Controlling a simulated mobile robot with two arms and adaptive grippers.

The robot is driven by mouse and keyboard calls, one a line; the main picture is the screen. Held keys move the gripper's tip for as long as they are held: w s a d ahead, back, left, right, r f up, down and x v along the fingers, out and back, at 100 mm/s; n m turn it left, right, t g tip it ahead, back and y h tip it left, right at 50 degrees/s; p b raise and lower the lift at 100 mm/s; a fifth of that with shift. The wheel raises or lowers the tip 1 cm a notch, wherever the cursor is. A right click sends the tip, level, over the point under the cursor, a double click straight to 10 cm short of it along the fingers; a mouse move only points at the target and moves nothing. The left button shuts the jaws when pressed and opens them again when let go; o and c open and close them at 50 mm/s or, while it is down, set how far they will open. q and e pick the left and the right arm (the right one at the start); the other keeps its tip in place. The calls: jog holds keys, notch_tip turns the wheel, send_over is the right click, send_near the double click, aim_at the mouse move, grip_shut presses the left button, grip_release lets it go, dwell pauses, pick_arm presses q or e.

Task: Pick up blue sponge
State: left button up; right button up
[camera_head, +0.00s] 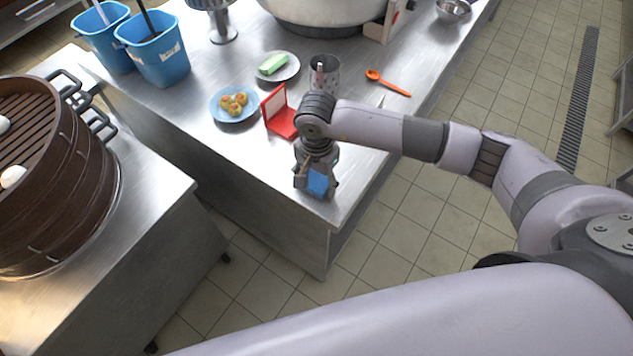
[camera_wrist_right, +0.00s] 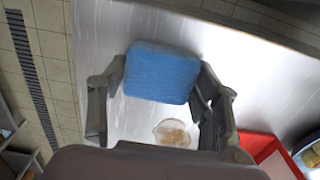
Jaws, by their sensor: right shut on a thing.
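The blue sponge (camera_head: 318,183) is at the near corner of the steel table (camera_head: 233,143), between the fingers of my right gripper (camera_head: 317,190). In the right wrist view the sponge (camera_wrist_right: 161,73) is a blue block, and the fingers of my right gripper (camera_wrist_right: 160,80) touch its left and right sides. My right gripper is shut on it. In the wrist view a brownish round patch (camera_wrist_right: 172,133) shows on the steel surface beside the sponge. I cannot tell how far the sponge is above the table. My left gripper is not in view.
Close behind the gripper stand a red holder (camera_head: 280,117), a blue plate of food (camera_head: 217,110) and a metal cup (camera_head: 325,73). A steamer (camera_head: 60,190) stands left.

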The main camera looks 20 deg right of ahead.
aim_at(317, 181)
jog(key=shift+c, duration=0.6)
jog(key=shift+w+r, duration=0.1)
jog(key=shift+r, duration=0.4)
notch_tip(317, 181, up, 19)
jog(key=b, duration=0.3)
